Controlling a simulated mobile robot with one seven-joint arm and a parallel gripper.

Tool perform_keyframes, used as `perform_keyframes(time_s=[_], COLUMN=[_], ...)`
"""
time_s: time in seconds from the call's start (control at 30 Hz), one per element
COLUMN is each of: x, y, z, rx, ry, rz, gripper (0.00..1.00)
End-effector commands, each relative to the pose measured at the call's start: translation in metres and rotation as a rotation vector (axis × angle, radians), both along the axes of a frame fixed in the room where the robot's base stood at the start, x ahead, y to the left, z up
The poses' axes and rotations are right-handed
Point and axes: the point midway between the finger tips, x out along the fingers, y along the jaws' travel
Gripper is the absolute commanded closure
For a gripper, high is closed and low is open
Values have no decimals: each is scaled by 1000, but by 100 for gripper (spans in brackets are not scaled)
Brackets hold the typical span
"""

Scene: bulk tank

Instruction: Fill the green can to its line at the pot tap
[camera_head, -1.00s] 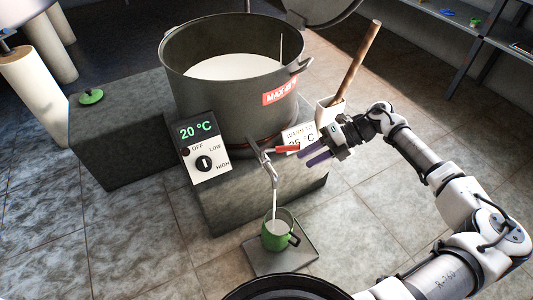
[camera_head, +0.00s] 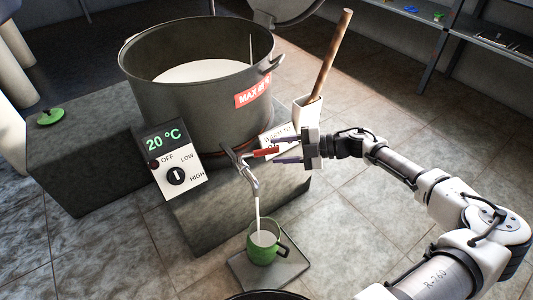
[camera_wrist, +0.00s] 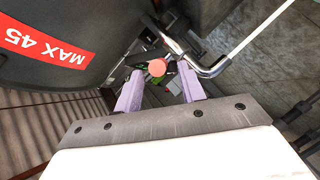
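The green can (camera_head: 262,250) stands upright on a grey plate (camera_head: 243,278) under the pot tap (camera_head: 248,178). A thin white stream (camera_head: 257,212) runs from the spout into it, and white liquid shows inside; I cannot make out its line. The tap's red lever (camera_head: 266,152) points right, toward my gripper (camera_head: 283,150). In the wrist view my gripper (camera_wrist: 160,90) is open, with its purple fingers apart and the lever's round red end (camera_wrist: 156,67) between and just beyond the tips. The fingers do not visibly grip it.
The large pot (camera_head: 200,95) holds white liquid and stands on a grey block. A control box (camera_head: 176,165) reading 20 °C is left of the tap. A white holder (camera_head: 307,117) with a wooden-handled tool is close behind my gripper. A green lid (camera_head: 50,117) lies at left.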

Motion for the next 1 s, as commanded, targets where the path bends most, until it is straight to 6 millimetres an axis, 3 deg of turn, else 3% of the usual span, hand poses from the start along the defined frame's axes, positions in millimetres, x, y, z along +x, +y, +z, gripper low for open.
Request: perform_keyframes(time_s=[0.1,0.23,0.63,0.93,1.0], x=[1,2,3,3,3], y=[21,35,42,42,42], z=[-6,-8,-9,-9,-9], rx=[1,0,0,0,0], ry=[1,0,0,0,0], rz=[3,2,0,0,0], gripper=[60,60,60,98,100])
